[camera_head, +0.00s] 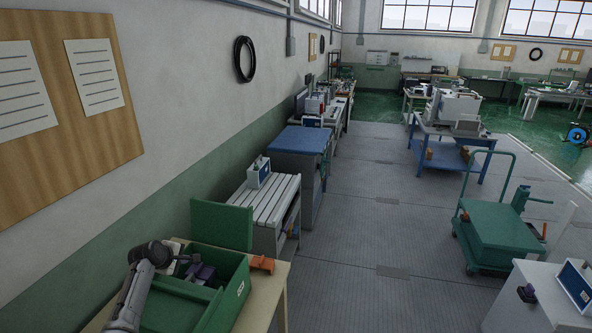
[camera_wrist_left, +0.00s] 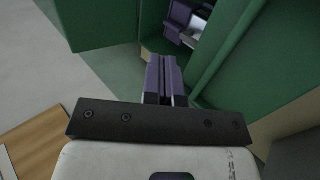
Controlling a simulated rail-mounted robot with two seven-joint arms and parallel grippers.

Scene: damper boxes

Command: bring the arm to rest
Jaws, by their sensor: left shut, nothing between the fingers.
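My left arm comes in at the lower left of the head view and ends at my left gripper (camera_head: 187,259), over the far left part of the open green box (camera_head: 240,285). In the left wrist view the gripper's purple fingers (camera_wrist_left: 165,78) are shut together with nothing between them. Inside the green box, which also shows in the wrist view (camera_wrist_left: 235,50), lies a dark purple part (camera_head: 205,275). The wrist view shows purple and pale parts (camera_wrist_left: 183,22) in the box, apart from the fingers. My right gripper is not in view.
The green box stands on a wooden-topped bench (camera_head: 265,293) against the left wall, with an orange piece (camera_head: 262,263) beside it. A slatted table (camera_head: 265,202) stands beyond. A green cart (camera_head: 497,235) and a white cabinet (camera_head: 535,305) stand at right. The floor between is clear.

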